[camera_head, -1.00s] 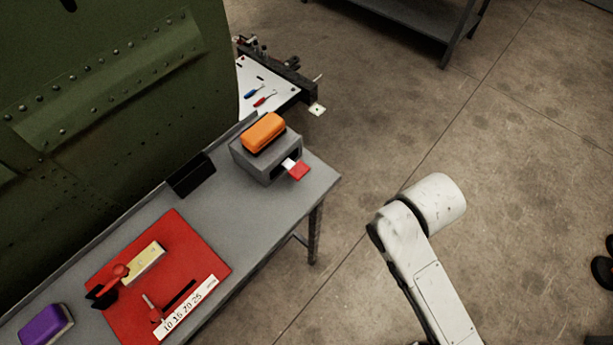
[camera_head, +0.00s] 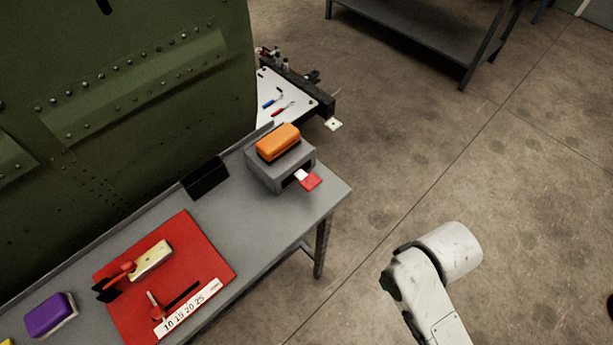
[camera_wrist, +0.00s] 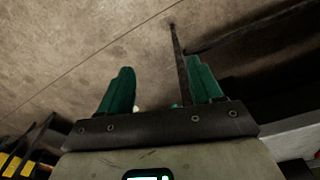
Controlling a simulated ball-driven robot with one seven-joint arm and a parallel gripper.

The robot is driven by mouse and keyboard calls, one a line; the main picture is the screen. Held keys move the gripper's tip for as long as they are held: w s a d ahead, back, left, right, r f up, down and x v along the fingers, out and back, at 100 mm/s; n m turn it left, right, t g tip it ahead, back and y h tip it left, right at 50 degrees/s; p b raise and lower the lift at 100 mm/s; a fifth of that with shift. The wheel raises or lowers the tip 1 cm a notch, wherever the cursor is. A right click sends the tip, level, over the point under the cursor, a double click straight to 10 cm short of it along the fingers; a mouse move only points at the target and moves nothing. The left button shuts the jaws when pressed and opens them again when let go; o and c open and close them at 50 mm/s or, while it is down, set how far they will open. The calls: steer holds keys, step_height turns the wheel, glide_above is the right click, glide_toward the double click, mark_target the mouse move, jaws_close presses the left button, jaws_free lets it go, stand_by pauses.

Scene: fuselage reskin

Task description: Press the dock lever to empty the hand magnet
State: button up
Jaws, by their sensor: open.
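A grey dock box (camera_head: 268,172) stands at the far right end of the bench. An orange block (camera_head: 278,143), which looks like the hand magnet, sits on top of it. A red-tipped lever (camera_head: 311,181) sticks out of the dock's front opening. In the head view my white arm is at the lower right over the floor, well apart from the bench, and its gripper is out of that frame. In the wrist view my gripper (camera_wrist: 161,92) shows two green fingers spread apart with nothing between them, facing floor.
The grey bench (camera_head: 225,225) holds a red board (camera_head: 205,260) with a scale, a purple block (camera_head: 50,314) and a black holder (camera_head: 205,178). A green riveted panel (camera_head: 120,100) rises behind. A white tool tray (camera_head: 285,95) lies beyond the dock. Floor right of the bench is clear.

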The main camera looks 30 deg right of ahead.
jaws_close()
stand_by(0.4)
stand_by(0.9)
